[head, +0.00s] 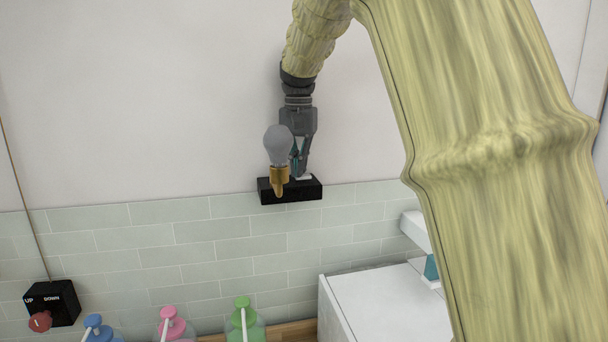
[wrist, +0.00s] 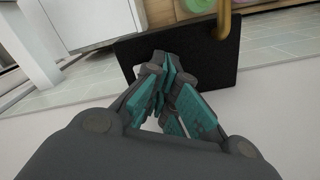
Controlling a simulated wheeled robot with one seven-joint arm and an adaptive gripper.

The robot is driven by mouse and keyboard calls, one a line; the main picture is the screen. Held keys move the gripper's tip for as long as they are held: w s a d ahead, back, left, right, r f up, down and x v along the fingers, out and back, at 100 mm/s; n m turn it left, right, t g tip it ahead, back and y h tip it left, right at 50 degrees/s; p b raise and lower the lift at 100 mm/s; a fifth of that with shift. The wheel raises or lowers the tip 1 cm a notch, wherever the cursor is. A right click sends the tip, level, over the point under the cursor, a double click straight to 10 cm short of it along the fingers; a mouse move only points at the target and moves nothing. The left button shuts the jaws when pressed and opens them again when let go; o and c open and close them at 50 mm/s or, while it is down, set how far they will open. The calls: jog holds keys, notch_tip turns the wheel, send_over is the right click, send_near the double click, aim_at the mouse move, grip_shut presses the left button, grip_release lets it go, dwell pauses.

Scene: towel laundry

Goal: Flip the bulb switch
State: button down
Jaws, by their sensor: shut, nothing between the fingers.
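The bulb (head: 279,146) is grey and unlit in look, and stands in a brass holder (head: 279,177) on the front of a black box (head: 291,197) on the wall. A small white piece, likely the switch, shows at my fingertips on the box's top (head: 304,177). My gripper (head: 300,170) points down behind and right of the bulb, close over the box; its fingers are shut with nothing held. In the wrist view the teal-padded fingers (wrist: 172,75) meet over the black box (wrist: 215,62), and a bit of the brass holder (wrist: 222,22) shows. Contact with the switch cannot be told.
A black UP/DOWN box (head: 56,303) with a red knob (head: 40,322) is at lower left. Blue (head: 94,326), pink (head: 172,322) and green (head: 243,318) pump bottles stand along the bottom. A white appliance (head: 375,300) is at lower right. The wall left of the bulb is clear.

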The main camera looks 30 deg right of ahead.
notch_tip(320, 180, up, 2)
jog(key=shift+r+p, duration=0.1)
jog(key=shift+p, duration=0.4)
jog(key=shift+r, duration=2.1)
